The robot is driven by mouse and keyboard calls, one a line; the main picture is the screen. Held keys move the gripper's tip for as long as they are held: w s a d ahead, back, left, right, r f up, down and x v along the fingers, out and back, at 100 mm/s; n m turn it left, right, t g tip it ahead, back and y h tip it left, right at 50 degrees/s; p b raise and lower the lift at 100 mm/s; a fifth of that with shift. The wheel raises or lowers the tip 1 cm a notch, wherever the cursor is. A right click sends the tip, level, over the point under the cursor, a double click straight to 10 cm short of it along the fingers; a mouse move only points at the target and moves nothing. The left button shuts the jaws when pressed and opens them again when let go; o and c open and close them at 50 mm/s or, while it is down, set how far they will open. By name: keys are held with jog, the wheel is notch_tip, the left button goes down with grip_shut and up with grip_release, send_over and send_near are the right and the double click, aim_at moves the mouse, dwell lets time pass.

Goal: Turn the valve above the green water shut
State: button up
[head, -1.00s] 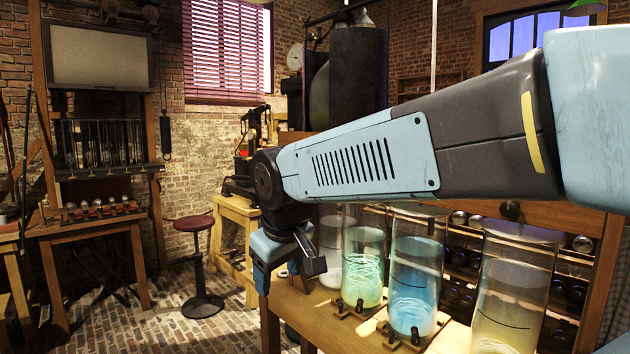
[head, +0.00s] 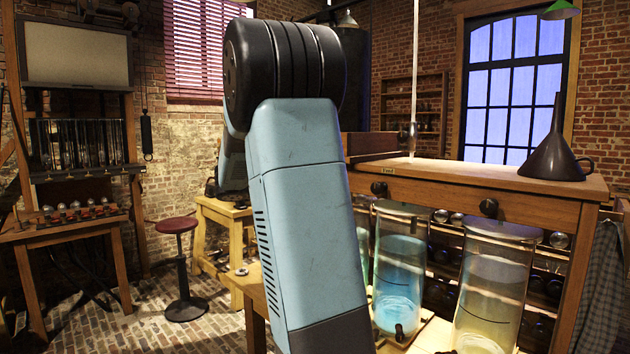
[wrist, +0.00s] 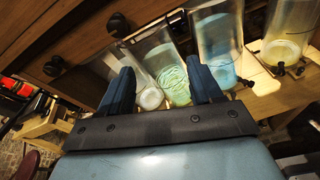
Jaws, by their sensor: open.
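In the wrist view, my gripper (wrist: 160,68) is open and empty, its two dark blue fingers wide apart. Between the fingers show a clear jar with whitish contents (wrist: 150,97) and the jar of green water (wrist: 174,82). A dark round knob (wrist: 118,25) sits on the wooden front above the jars; I cannot tell for sure that it is the green water's valve. In the head view, my arm covers my gripper and most of the green jar; only a sliver of green (head: 363,240) shows beside it.
The blue-water jar (head: 399,275) and yellowish-water jar (head: 493,290) stand right of my arm. Dark knobs (head: 488,207) sit on the wooden bench front (head: 530,211) above them. A dark funnel can (head: 556,160) stands on top. A red stool (head: 178,226) stands on open floor at left.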

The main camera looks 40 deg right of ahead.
jog(key=w+d+r+n+h, duration=0.1)
jog(key=w+d+n+h, duration=0.2)
jog(key=w, duration=0.3)
jog(key=shift+t, duration=0.3)
jog(key=d, duration=0.8)
jog(key=w+d, duration=0.1)
jog(key=d, duration=0.4)
jog(key=shift+w, duration=0.1)
